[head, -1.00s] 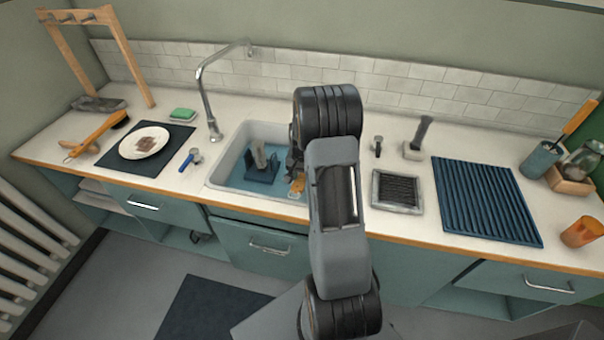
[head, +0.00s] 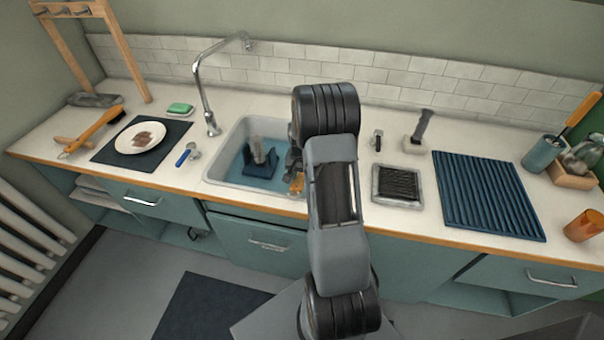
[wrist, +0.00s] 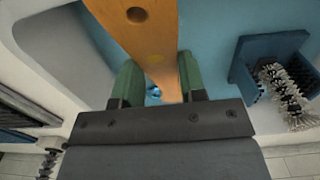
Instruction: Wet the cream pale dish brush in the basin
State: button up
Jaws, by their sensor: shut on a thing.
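My gripper (wrist: 157,80) is shut on an orange-brown wooden handle (wrist: 150,38), which passes between its green fingers over the basin. A bit of this wood also shows in the head view (head: 297,182), beside my dark gripper (head: 292,162). The handle's bristle end is hidden, so I cannot tell its bristle colour. The white basin (head: 228,155) holds blue water (head: 235,172). I cannot tell whether the held thing touches the water.
A blue holder (head: 262,168) with a pale-bristled brush (wrist: 290,95) stands in the basin. The tap (head: 204,95) rises behind. A blue-handled brush (head: 186,157) lies left of the basin; a grey tray (head: 397,184) and ribbed blue mat (head: 490,200) lie to the right.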

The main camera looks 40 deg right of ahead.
notch_tip(320, 180, up, 16)
jog(key=p, duration=1)
jog(key=shift+p, duration=0.35)
jog(key=shift+r, duration=0.25)
dwell(2.1)
notch_tip(320, 180, up, 4)
jog(key=shift+f+p, duration=0.15)
jog(key=shift+p, duration=1.1)
